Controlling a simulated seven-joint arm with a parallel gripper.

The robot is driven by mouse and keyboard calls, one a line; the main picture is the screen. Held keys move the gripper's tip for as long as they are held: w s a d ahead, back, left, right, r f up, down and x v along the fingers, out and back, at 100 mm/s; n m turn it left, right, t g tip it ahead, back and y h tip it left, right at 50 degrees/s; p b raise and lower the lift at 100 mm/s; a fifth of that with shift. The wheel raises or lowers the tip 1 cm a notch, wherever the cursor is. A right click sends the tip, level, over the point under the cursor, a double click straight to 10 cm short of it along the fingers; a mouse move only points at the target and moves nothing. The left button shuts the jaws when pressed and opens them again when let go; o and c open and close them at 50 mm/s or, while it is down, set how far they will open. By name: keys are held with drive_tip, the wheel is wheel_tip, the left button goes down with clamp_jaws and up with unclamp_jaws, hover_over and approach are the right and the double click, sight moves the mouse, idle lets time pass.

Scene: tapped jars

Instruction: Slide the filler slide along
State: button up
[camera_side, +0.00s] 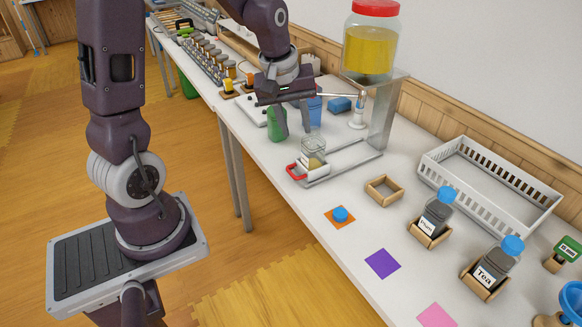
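The filler slide shows as a small carriage with a red handle (294,171) at the left end of a grey rail frame (345,166) on the table. A clear jar (313,147) with some yellowish content stands on the carriage. A large dispenser (369,50) of yellow liquid with a red lid sits on a metal stand (385,115) behind the rail's right end. My gripper (295,130) hangs above and left of the jar, fingers apart and pointing down. Nothing shows between the fingers, and they look clear of the handle.
A green container (276,123) and a blue one (315,108) stand close to my gripper. A wooden frame (384,190), a blue lid (341,214) on an orange square, labelled jars (436,212) and a white basket (490,187) lie right.

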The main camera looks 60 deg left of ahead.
sight(291, 172)
drive_tip(key=w+a+f+n, duration=0.1)
drive_tip(key=a+f+n, duration=0.1)
drive_tip(key=f, duration=0.4)
drive_tip(key=w+a+f+n, duration=0.1)
drive_tip(key=a+f+n, duration=0.1)
drive_tip(key=f, duration=0.5)
drive_tip(key=w+a+f+n+g, duration=0.1)
drive_tip(key=a+f+n, duration=0.1)
drive_tip(key=f, duration=0.4)
drive_tip(key=shift+w+a+f+h, duration=0.1)
drive_tip(key=shift+a+f+h, duration=0.05)
drive_tip(key=shift+a, duration=0.3)
drive_tip(key=shift+w+a+f+h, duration=0.1)
drive_tip(key=shift+a+f+h, duration=0.05)
drive_tip(key=shift+a, duration=0.3)
clamp_jaws()
drive_tip(key=shift+r, duration=0.1)
